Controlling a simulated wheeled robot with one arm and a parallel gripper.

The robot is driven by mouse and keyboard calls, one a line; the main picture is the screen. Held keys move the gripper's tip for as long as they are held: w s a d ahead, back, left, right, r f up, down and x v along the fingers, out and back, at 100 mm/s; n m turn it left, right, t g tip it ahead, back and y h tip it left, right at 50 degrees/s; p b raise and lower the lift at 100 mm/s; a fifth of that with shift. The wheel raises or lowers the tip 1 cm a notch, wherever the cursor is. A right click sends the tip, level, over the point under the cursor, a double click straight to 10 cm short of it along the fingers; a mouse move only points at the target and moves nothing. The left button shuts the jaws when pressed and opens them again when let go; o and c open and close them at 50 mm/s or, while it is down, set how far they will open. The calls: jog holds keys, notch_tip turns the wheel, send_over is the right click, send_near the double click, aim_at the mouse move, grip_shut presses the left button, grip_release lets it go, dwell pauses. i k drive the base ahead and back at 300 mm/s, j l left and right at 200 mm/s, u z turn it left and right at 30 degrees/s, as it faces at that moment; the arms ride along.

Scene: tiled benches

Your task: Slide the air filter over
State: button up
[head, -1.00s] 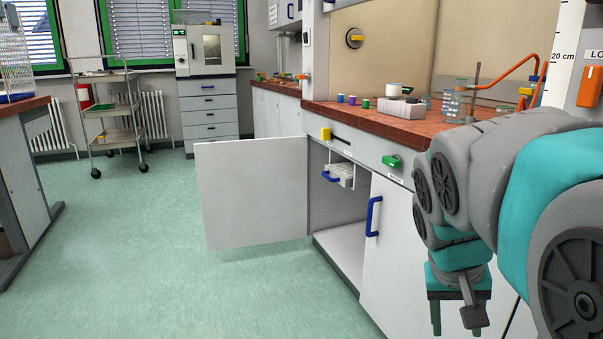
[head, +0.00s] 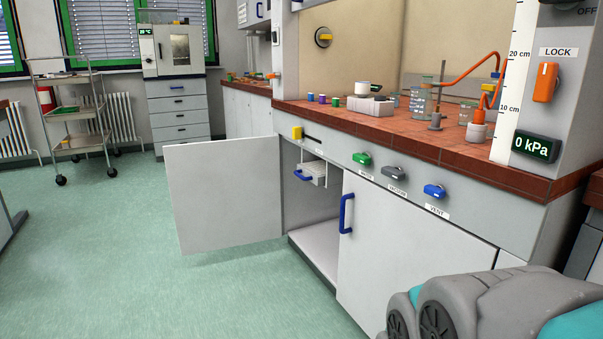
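A yellow knob (head: 297,132) sits at the left end of a dark slot (head: 320,140) in the bench front; it may be the air filter slider, but its label is too small to read. Below it, inside the open cabinet, hangs a white slatted box (head: 314,172) with a blue handle (head: 303,175). I cannot tell which of these is the air filter. My gripper is out of the frame; only links of my arm show at the bottom right, well away from both.
The open cabinet door (head: 225,197) juts over the floor. A closed door with a blue handle (head: 346,213) is beside it. Green (head: 361,159), grey (head: 394,173) and blue (head: 434,191) knobs line the bench front. Floor (head: 110,240) at left is clear; a trolley (head: 72,120) stands behind.

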aim_at(315, 172)
jog(key=i+j+z, duration=0.3)
jog(key=i, duration=0.3)
jog(key=i+j+z, duration=0.25)
jog(key=i+j, duration=0.3)
jog(key=j, duration=0.1)
